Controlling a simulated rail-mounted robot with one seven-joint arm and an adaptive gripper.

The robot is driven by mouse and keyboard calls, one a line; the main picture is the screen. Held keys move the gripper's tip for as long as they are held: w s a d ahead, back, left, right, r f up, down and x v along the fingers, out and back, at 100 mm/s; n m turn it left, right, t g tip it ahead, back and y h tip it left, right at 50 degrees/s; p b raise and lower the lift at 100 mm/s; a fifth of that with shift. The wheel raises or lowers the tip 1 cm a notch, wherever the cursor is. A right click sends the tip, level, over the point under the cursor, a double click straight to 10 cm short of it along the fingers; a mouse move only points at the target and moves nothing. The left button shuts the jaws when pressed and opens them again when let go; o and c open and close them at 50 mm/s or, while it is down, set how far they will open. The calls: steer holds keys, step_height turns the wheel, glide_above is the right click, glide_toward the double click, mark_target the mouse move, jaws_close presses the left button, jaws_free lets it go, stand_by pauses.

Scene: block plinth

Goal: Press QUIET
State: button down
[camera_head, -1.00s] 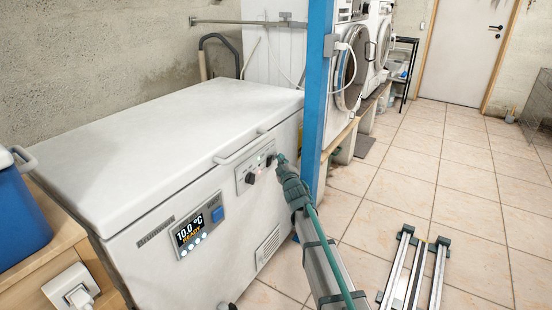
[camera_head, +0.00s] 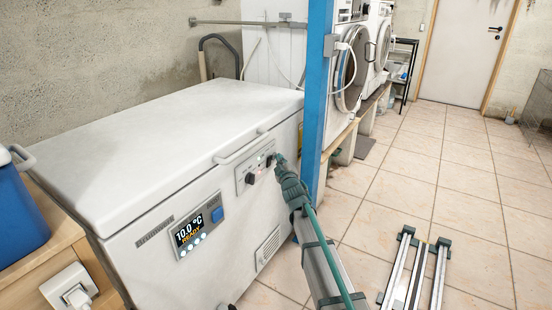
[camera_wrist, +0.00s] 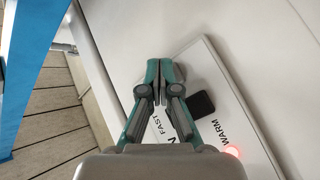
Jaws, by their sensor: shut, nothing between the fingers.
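A white chest freezer (camera_head: 160,140) stands at the left, its lid shut. A pale control panel (camera_head: 248,182) with dark knobs and small lights is on its front, near the right end. The panel (camera_wrist: 213,65) also shows in the wrist view, with the words FAST and WARM, a black knob or switch (camera_wrist: 203,103) and a lit red lamp (camera_wrist: 232,151). I cannot read QUIET anywhere. My gripper (camera_head: 281,158) is shut and empty at the panel's right end. In the wrist view its fingertips (camera_wrist: 159,68) overlap the panel's edge; I cannot tell whether they touch.
A display (camera_head: 189,231) reads 10.0 °C READY, with a blue button (camera_head: 217,214) beside it. A blue post (camera_head: 318,90) stands close by my gripper. A metal rail frame (camera_head: 414,275) is on the floor at the right. Open tiled floor lies beyond.

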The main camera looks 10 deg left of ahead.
steer(key=shift+d, duration=0.1)
steer(key=shift+s+d+p, duration=0.35)
steer(key=shift+d+p, duration=0.3)
steer(key=shift+p, duration=0.35)
steer(key=d+p, duration=0.1)
steer(key=s+d+p, duration=0.1)
steer(key=d+p, duration=0.1)
steer(key=s+d+p, duration=0.1)
steer(key=p, duration=0.1)
steer(key=shift+s+d, duration=0.1)
steer(key=shift+d, duration=0.15)
stand_by(0.4)
